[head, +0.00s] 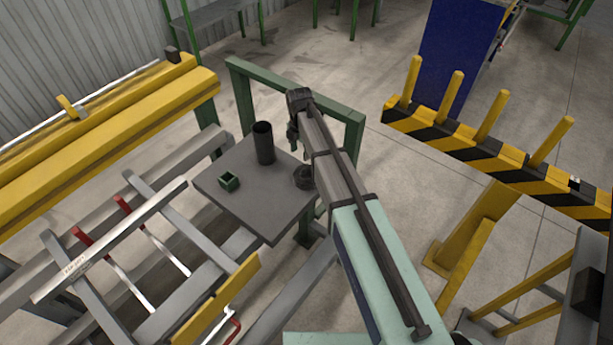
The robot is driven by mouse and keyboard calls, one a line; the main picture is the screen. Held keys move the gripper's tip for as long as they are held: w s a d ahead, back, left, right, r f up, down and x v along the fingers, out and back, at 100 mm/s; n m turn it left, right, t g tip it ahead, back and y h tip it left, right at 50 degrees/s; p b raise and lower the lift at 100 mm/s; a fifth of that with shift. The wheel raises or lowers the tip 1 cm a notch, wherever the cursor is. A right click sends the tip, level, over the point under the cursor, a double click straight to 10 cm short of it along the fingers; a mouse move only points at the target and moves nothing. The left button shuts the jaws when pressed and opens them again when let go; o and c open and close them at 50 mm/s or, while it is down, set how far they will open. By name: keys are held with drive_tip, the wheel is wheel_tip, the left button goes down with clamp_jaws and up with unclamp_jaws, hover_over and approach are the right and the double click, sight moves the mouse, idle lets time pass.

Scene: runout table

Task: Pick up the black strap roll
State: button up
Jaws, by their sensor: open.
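The black strap roll (302,178) looks like the low, dark round thing near the right edge of a small grey table (240,205). My arm hides part of its right side. My gripper (293,143) is small and dark at the far end of the arm, above the table's back right part. It appears farther back than the roll, with a gap between them in the picture. It is open, and I see nothing held in it. Its fingers are hard to make out.
A tall dark cylinder (263,142) stands upright on the table, left of my gripper. A green frame (240,92) rises behind. Grey rails with yellow parts lie left.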

sight(299, 169)
wheel_tip(299, 169, down, 5)
drive_tip(key=shift+f+p, duration=0.2)
drive_tip(key=shift+p, duration=0.2)
drive_tip(key=shift+a+f+p, duration=0.15)
drive_tip(key=shift+f+p, duration=0.3)
drive_tip(key=shift+f, duration=0.9)
drive_tip(key=shift+a+f+p, duration=0.1)
drive_tip(key=shift+f+p, duration=0.3)
drive_tip(key=shift+f, duration=0.9)
clamp_jaws()
